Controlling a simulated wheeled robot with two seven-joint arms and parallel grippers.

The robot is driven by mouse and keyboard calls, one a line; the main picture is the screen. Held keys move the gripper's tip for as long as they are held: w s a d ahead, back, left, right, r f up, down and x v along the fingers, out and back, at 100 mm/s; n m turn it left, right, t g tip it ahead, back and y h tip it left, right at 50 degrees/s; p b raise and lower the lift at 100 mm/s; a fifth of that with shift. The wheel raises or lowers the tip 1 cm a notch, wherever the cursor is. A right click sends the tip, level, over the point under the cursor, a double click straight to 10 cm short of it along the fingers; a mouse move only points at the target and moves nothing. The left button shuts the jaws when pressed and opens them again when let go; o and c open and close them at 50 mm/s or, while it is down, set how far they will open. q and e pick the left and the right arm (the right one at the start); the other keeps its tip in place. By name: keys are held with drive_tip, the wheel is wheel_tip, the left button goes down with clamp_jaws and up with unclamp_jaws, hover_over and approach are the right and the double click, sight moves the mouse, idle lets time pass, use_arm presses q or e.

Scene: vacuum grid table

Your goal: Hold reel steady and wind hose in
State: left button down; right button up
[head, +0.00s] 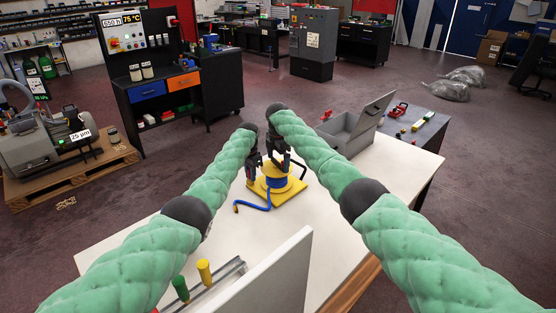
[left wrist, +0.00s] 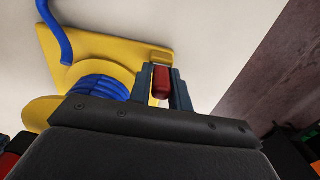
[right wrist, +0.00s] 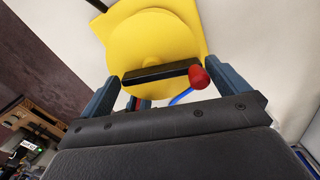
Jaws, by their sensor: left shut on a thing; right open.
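The yellow reel (head: 277,181) stands on the white table with blue hose wound on its drum. The reel's yellow base also shows in the left wrist view (left wrist: 115,45). A loose end of the blue hose (head: 262,206) lies on the table to the left of the reel. My left gripper (left wrist: 162,85) is shut on a red handle (left wrist: 161,82) at the side of the reel base. My right gripper (right wrist: 150,90) is open above the reel's round top (right wrist: 150,45). The black crank (right wrist: 155,73) with its red knob (right wrist: 199,78) lies between its fingers, the knob nearer the right finger.
A grey open box (head: 352,131) stands on the table to the right of the reel. A white upright panel (head: 275,283) and green and yellow handled tools (head: 204,271) are at the near edge. The table's front left is clear.

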drive_tip(key=shift+c, duration=0.4)
drive_tip(key=c, duration=0.6)
drive_tip(key=shift+m, duration=0.3)
drive_tip(key=m, duration=0.3)
drive_tip(key=shift+s+a+m, duration=0.1)
drive_tip(key=shift+a+m, duration=0.15)
drive_tip(key=shift+m, duration=0.05)
drive_tip(key=m, duration=0.3)
drive_tip(key=shift+a+m, duration=0.15)
drive_tip(key=shift+m, duration=0.15)
drive_tip(key=m, duration=0.4)
drive_tip(key=shift+a, duration=0.15)
drive_tip(key=shift+w+a+m, duration=0.1)
drive_tip(key=shift+w+m, duration=0.1)
drive_tip(key=shift+m, duration=1.5)
